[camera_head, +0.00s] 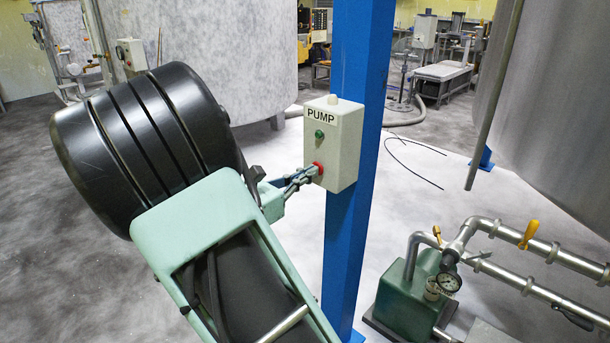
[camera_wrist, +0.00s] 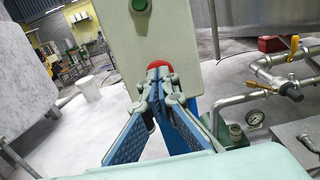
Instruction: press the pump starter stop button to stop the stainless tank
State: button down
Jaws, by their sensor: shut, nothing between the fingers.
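The pump starter (camera_head: 340,150) is a pale box labelled PUMP, fixed to a blue post. It has a green button (camera_head: 319,134) above and a red stop button (camera_head: 318,168) below. In the wrist view the green button (camera_wrist: 139,4) is at the top and the red button (camera_wrist: 159,66) shows just above my fingertips. My gripper (camera_head: 312,171) is shut and empty, its tips at the red button. They partly cover it, and I cannot tell whether they touch it or how far it is pressed. A large stainless tank (camera_head: 560,110) stands at right.
The blue post (camera_head: 358,60) stands right behind the box. A green pump (camera_head: 408,300) with a gauge (camera_head: 449,282) and steel pipes (camera_head: 560,257) with yellow-handled valves is at lower right. Another large tank (camera_head: 210,50) stands behind. A black cable lies on the floor.

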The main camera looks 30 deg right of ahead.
jog(key=shift+a, duration=0.1)
jog(key=p+v, duration=0.1)
jog(key=v, duration=0.4)
jog(key=shift+s+a+p, duration=0.1)
jog(key=shift+a+p, duration=0.05)
jog(key=shift+p, duration=0.25)
dwell(0.7)
